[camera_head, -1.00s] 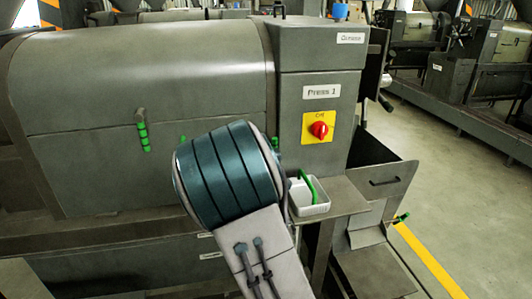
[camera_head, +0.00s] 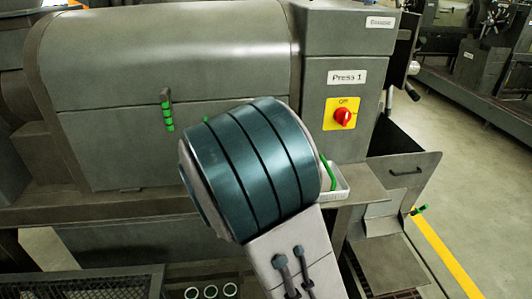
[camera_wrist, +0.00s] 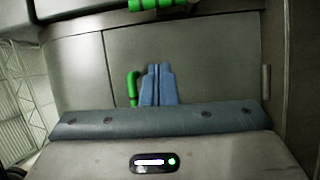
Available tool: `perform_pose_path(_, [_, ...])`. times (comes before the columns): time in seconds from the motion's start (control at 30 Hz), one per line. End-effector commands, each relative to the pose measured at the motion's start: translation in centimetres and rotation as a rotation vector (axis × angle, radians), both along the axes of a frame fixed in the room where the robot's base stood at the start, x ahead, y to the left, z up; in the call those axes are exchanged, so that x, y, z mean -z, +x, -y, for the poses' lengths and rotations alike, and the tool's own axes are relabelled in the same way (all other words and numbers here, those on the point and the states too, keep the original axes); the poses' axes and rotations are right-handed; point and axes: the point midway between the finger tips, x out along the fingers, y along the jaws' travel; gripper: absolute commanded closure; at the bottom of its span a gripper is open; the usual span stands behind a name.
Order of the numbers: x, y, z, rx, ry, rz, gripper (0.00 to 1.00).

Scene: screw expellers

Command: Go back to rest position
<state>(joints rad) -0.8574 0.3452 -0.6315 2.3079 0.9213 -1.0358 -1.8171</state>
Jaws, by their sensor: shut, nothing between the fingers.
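My gripper (camera_wrist: 157,86) shows in the wrist view as two blue fingers side by side, shut and empty. Its fingers point at a grey panel, and a green handle (camera_wrist: 132,88) shows just left of them. I cannot tell how far the fingertips are from the panel. In the head view my arm's teal-banded link fills the middle, in front of the grey machine marked "Press 1" (camera_head: 180,65); it hides the gripper there.
A red knob on a yellow plate (camera_head: 343,117) sits on the press's front. A white basket (camera_head: 336,187) with a green handle stands on a side shelf, partly hidden by my arm. An open hopper (camera_head: 405,165) is at the right. Clear floor (camera_head: 470,165) lies further right.

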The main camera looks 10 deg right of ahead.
Motion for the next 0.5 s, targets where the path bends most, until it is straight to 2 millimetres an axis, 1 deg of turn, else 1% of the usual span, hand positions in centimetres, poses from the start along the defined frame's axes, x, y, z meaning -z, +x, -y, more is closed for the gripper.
perform_pose_path(0.17, [0.0, 0.0, 0.0, 0.0, 0.0, 0.0, 1.0])
perform_pose_path(0.27, [0.1, 0.1, 0.1, -0.01, 0.032, -0.005, 1.0])
perform_pose_path(0.37, [0.7, 0.1, 0.1, -0.047, 0.15, -0.024, 1.0])
perform_pose_path(0.47, [1.4, -0.2, -0.3, -0.105, 0.356, -0.062, 1.0])
perform_pose_path(0.5, [1.7, -0.5, -0.6, -0.129, 0.454, -0.082, 1.0])
